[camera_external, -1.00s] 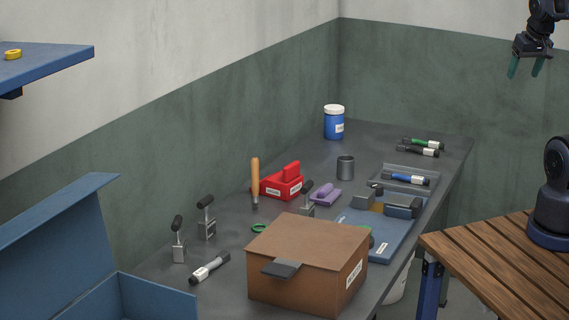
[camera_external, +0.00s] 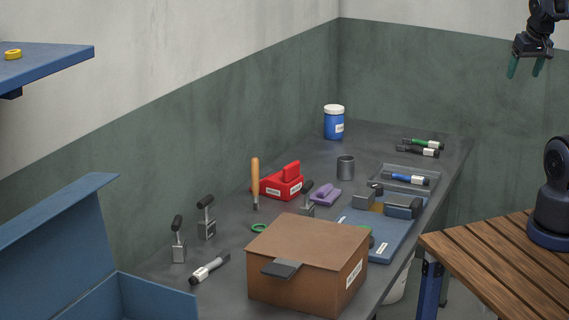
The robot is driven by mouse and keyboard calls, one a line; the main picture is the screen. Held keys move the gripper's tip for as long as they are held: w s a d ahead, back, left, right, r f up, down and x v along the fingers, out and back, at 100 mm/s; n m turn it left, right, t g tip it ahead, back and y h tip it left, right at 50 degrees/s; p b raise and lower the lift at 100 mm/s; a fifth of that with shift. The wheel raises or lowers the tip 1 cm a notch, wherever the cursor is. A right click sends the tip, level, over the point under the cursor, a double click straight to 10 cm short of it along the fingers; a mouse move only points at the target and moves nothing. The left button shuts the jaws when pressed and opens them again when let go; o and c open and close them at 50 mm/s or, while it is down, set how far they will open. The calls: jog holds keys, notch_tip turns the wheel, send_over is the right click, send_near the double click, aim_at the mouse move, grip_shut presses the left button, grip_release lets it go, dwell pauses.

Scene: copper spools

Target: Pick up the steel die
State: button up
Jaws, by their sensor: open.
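Several steel-grey blocks with upright black handles stand on the dark workbench (camera_external: 290,150): one block (camera_external: 179,253) at the front left, another block (camera_external: 207,229) just behind it, and a third block (camera_external: 307,210) behind the brown box, partly hidden by it. Which piece is the steel die I cannot tell for sure. A grey metal cylinder (camera_external: 345,168) stands farther back. My gripper (camera_external: 525,68) hangs high at the upper right, with its two teal fingers apart and nothing between them. It is far from all these pieces.
A brown lidded box (camera_external: 308,250) fills the bench front. A blue tray (camera_external: 385,247) with grey blocks lies to its right. Also on the bench are a red holder (camera_external: 278,188), purple piece (camera_external: 325,196), blue jar (camera_external: 334,125) and markers (camera_external: 423,145). A slatted wooden table (camera_external: 490,265) stands right.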

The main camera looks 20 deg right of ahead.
jog(key=w+a+f+n+g, duration=0.1)
jog(key=w+a+f+n, duration=0.15)
jog(key=w+a, duration=0.9)
jog(key=w+a+f+n+g, duration=0.2)
jog(key=w+a+n, duration=0.1)
jog(key=w+a, duration=0.8)
jog(key=n+g, duration=0.2)
jog(key=n, duration=0.2)
send_near(307, 194)
jog(key=shift+w+d+r, duration=0.35)
jog(key=shift+r, duration=0.15)
jog(key=shift+a+f, duration=0.3)
jog(key=shift+f, duration=0.15)
notch_tip(307, 194, down, 11)
jog(key=shift+s+d+r, duration=0.1)
jog(key=shift+s+r, duration=0.05)
jog(key=shift+r, duration=0.15)
jog(key=c, duration=1.5)
